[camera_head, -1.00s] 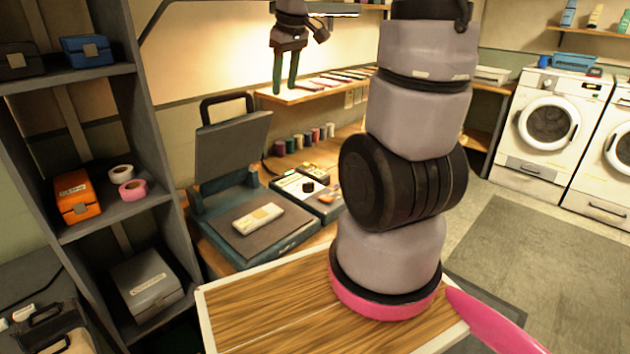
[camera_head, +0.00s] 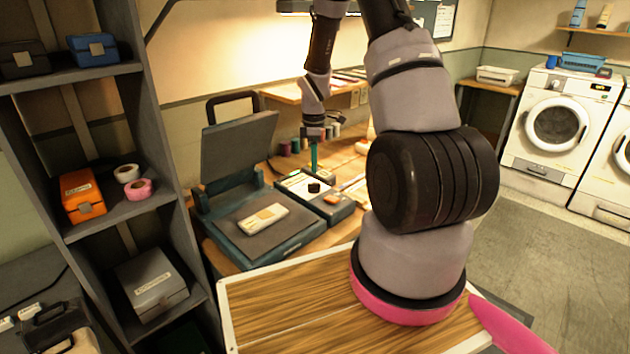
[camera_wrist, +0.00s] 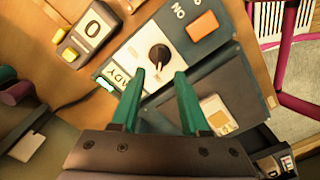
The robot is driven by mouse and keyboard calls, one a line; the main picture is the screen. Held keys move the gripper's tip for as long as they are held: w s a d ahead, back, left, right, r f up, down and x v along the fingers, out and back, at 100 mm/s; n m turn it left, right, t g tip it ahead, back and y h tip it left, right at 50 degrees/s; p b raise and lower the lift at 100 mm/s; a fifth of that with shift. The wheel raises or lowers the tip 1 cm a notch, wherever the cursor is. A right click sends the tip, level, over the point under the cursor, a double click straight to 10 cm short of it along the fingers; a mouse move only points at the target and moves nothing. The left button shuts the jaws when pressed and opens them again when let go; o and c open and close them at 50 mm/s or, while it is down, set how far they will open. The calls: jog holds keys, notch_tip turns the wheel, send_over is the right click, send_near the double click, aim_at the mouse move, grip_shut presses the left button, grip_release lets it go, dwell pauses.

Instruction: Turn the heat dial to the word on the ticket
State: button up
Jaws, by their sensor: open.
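The heat dial is a round black knob (camera_head: 313,187) on the control box (camera_head: 335,207) beside the open heat press. I cannot identify a ticket for certain.
The press's raised lid (camera_head: 238,143) stands left of the gripper. A white folded item (camera_head: 262,218) lies on its lower plate. Thread spools (camera_head: 295,146) stand behind.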

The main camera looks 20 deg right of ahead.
aim_at(314, 187)
notch_tip(314, 187, down, 7)
jog(key=shift+r, duration=0.1)
dwell(0.3)
grip_shut()
